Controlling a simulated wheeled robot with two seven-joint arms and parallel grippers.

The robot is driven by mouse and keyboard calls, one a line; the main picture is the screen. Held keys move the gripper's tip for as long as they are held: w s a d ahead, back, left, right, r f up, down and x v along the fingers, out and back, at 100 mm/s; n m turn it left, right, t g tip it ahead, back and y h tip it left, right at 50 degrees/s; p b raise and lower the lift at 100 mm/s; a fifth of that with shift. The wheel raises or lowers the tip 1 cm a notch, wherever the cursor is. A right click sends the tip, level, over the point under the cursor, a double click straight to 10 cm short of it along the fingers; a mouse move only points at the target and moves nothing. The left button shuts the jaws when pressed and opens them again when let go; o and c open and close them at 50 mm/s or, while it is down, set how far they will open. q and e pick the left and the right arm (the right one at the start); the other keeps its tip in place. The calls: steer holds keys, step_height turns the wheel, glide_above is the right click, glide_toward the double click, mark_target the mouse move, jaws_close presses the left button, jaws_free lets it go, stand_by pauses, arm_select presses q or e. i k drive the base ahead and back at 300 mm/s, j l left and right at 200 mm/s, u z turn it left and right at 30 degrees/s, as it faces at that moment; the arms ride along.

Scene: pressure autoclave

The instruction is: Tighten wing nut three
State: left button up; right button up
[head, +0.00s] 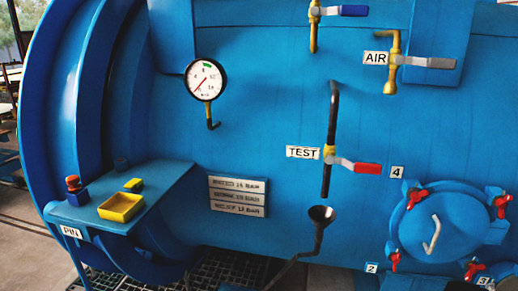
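A round blue hatch cover (436,238) with a pale bent handle (432,235) sits at the lower right in the head view. Several red wing nuts stand around its rim. The lower-right wing nut (474,270) is beside a small label (485,281) near the bottom edge, which seems to read 3. The lower-left wing nut (394,261) is by label 2 (372,268), and the upper-left wing nut (417,198) is by label 4 (397,172). The upper-right wing nut (501,205) shows no readable label. Whether any nut is tight cannot be told. Neither gripper is in view.
A red-handled TEST valve (345,161) on a black pipe stands left of the hatch, above a dark funnel (321,216). An AIR valve (393,62) is above. A pressure gauge (206,79) and a blue shelf (150,190) with a yellow tray (121,207) are left.

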mark_target(474, 269)
steer(key=z, duration=1.5)
